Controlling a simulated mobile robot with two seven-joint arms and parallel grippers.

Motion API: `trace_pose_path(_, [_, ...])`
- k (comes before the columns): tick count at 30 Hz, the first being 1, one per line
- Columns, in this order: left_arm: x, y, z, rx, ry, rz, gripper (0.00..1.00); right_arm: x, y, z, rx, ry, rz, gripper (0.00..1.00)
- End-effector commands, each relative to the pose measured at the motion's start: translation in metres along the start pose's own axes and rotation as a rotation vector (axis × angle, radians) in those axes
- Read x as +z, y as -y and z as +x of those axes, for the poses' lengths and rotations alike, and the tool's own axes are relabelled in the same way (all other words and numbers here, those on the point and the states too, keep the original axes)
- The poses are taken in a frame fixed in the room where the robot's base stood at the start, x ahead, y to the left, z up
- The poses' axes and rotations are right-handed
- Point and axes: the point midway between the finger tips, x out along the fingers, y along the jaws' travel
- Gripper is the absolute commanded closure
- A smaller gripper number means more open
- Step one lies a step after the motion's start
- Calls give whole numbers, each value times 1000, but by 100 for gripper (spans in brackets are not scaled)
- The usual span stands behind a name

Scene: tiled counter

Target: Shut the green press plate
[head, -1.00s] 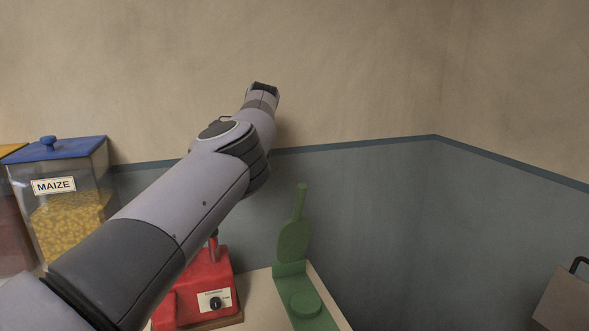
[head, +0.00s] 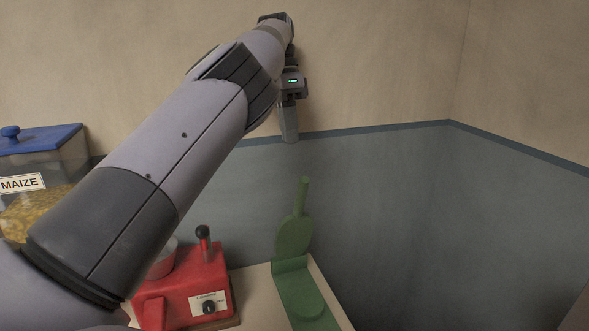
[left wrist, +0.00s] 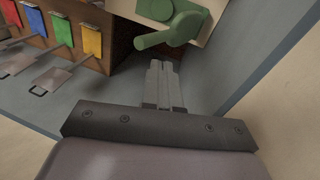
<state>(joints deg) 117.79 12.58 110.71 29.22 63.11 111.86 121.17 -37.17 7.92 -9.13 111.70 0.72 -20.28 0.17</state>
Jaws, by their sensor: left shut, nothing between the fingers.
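The green press stands on a pale board at the counter's back, low in the head view. Its round press plate (head: 293,238) is raised, with the handle (head: 303,195) pointing up; the flat green base (head: 306,303) lies in front. In the left wrist view the green handle (left wrist: 165,38) shows just beyond my fingertips. My left gripper (head: 290,138) points down, above the handle in the head view and apart from it. Its fingers (left wrist: 163,70) are together and empty. My right gripper is not in view.
A red machine (head: 190,285) with a black-knobbed lever stands left of the press. A blue-lidded maize bin (head: 45,145) is at the far left. Several coloured panels (left wrist: 62,28) with handled flaps show in the left wrist view. The grey-blue wall (head: 390,220) is close behind the press.

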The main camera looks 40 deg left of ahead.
Motion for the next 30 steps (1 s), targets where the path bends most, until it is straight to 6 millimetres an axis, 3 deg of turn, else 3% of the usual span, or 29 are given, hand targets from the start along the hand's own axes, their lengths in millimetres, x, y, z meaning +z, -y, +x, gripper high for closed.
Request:
trace_pose_path(21, [1, 0, 75, -1, 1, 0, 100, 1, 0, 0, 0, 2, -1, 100])
trace_pose_path(30, [1, 0, 83, -3, 1, 1, 100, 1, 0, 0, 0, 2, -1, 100])
